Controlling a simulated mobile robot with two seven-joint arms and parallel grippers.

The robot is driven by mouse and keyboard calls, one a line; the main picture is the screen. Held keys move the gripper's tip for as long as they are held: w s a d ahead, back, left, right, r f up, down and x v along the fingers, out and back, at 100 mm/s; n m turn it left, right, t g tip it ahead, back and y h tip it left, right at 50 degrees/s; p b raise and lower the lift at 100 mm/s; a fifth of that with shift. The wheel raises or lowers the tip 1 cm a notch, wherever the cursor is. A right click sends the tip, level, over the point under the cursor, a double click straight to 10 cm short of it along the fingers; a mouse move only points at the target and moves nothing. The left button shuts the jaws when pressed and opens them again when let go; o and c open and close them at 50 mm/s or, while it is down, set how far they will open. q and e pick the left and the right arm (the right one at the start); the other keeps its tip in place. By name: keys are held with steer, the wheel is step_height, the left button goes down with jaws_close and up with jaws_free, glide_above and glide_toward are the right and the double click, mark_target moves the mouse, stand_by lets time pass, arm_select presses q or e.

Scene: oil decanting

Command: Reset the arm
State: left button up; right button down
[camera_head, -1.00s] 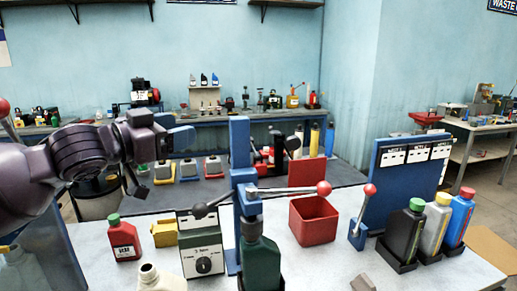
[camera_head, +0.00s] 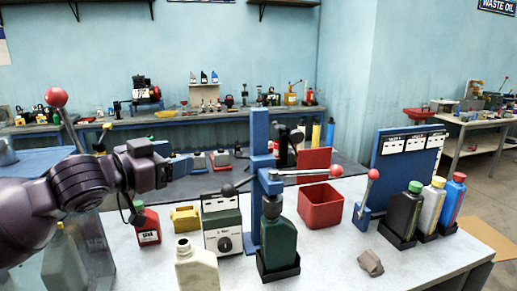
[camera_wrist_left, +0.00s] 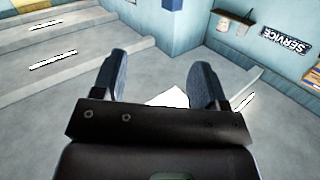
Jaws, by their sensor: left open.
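My left gripper (camera_head: 180,167) is raised at the left of the head view, over the left part of the workbench, with its blue fingers pointing right. In the left wrist view its two fingers (camera_wrist_left: 158,85) stand apart with nothing between them. A red bottle with a green cap (camera_head: 148,226) stands on the bench below it. A dark green bottle (camera_head: 277,243) stands in a black holder under the blue press post (camera_head: 263,145). My right gripper is not in view.
A cream open bottle (camera_head: 197,270), a dial box (camera_head: 222,232), a yellow block (camera_head: 185,218) and a red bin (camera_head: 320,205) stand on the bench. Several capped bottles (camera_head: 405,212) sit in black holders at right by a blue board (camera_head: 390,160). A grey lump (camera_head: 370,263) lies near the front.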

arm_select(q)
steer(key=s+a+f+n+g+y, duration=0.15)
steer(key=s+f+n+y, duration=0.35)
steer(key=f, duration=0.8)
steer(key=s+a+f+g+y, duration=0.1)
steer(key=s+a+f+y, duration=0.1)
steer(key=s+f, duration=0.75)
steer(key=s+a+f+n+g+y, duration=0.2)
steer(key=s+a+f+g, duration=0.2)
steer(key=s+f, duration=0.5)
steer(key=s+a+f+n+g+y, duration=0.2)
steer(key=s+a+f+g+y, duration=0.15)
steer(key=s+f, duration=0.5)
steer(key=w+f+t+h, duration=0.1)
steer(key=w+f+t, duration=0.5)
steer(key=f+t, duration=0.2)
steer(key=shift+d+f+h, duration=0.15)
steer(key=shift+f+h, duration=0.05)
steer(key=shift+h, duration=0.15)
steer(key=shift+w, duration=0.1)
